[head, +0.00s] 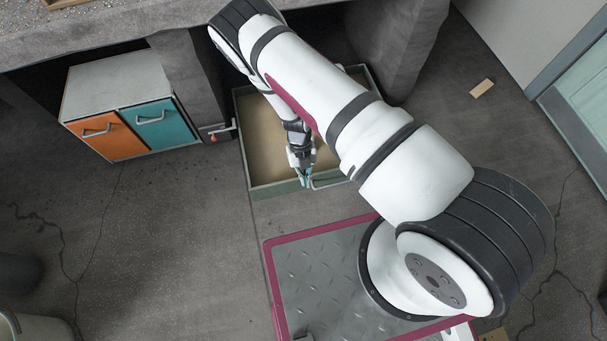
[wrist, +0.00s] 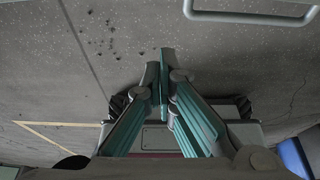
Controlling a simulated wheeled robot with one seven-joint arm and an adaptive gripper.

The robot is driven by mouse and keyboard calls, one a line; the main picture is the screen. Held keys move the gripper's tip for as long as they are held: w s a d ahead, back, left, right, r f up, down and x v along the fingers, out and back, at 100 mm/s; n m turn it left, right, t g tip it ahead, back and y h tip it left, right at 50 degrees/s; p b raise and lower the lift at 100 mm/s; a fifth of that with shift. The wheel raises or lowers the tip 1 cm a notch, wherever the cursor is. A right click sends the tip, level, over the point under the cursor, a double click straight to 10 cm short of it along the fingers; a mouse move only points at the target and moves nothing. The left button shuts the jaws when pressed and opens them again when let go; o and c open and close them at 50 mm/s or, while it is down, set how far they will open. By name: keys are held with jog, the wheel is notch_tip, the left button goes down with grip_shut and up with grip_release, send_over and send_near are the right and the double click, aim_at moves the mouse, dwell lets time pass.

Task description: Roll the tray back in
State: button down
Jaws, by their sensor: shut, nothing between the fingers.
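The tray (head: 262,187) is a wide, shallow grey-green box with a tan inside floor. It sticks out from under the concrete bench in the head view, and my arm covers much of it. A grey bar handle (head: 332,184) is on its front wall; a bar handle also shows at the top right of the wrist view (wrist: 255,18). My gripper (head: 304,183) is at the tray's front wall, by the left end of the handle. In the wrist view its teal fingers (wrist: 165,62) are together with nothing between them, apart from the handle.
A white cabinet (head: 115,78) with an orange door (head: 118,136) and a teal door (head: 163,125) stands left of the tray. Concrete bench supports (head: 402,50) flank the tray. A small wooden block (head: 482,88) lies on the floor at right.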

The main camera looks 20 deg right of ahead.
jog(key=b+x, duration=0.2)
jog(key=x, duration=0.5)
jog(key=shift+w+r+b, duration=0.15)
jog(key=shift+w+b, duration=0.75)
jog(key=shift+w, duration=1.2)
